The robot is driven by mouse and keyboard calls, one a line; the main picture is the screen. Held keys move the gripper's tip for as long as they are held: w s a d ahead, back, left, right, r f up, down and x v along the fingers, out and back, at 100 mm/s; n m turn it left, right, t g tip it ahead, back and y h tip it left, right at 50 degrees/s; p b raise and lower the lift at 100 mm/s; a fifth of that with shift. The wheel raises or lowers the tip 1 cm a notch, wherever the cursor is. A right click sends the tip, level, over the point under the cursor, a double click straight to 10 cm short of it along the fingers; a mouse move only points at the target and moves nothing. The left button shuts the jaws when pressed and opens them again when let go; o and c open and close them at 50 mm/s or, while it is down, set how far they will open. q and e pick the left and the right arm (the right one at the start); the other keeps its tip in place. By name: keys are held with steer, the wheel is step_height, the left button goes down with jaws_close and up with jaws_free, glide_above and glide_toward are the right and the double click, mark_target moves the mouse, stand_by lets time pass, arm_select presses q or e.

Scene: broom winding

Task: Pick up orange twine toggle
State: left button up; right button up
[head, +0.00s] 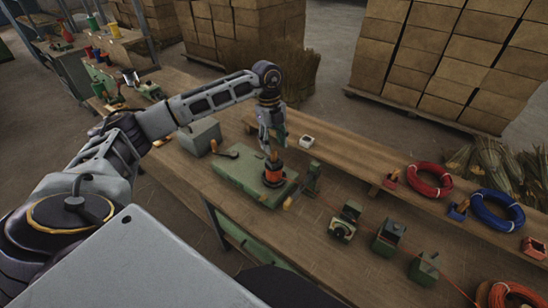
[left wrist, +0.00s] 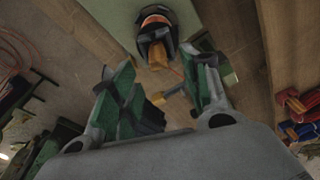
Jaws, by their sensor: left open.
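A spool of orange twine (head: 273,174) with black flanges stands on a green machine base (head: 232,182) on the bench. An orange toggle (head: 274,156) sticks up at its top. In the left wrist view the orange toggle (left wrist: 159,54) lies against the dark spool (left wrist: 157,22), beyond the fingertips and between their lines. My left gripper (head: 272,143) points down just above the toggle. Its green fingers (left wrist: 160,88) are apart, with nothing held between them. Whether a finger touches the toggle I cannot tell. My right gripper is not in view.
Small green guide blocks (head: 389,236) stand along the bench to the right, with an orange line running past them. A red coil (head: 430,181) and a blue coil (head: 497,211) lie on the rear shelf. A grey box (head: 199,136) stands left of the base.

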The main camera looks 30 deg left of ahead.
mark_target(274, 150)
arm_select(q)
steer(key=shift+s+d+f+p, duration=0.1)
steer(key=shift+f+p, duration=0.5)
steer(key=shift+f, duration=1.8)
steer(key=shift+c, duration=0.2)
steer(key=c, duration=0.9)
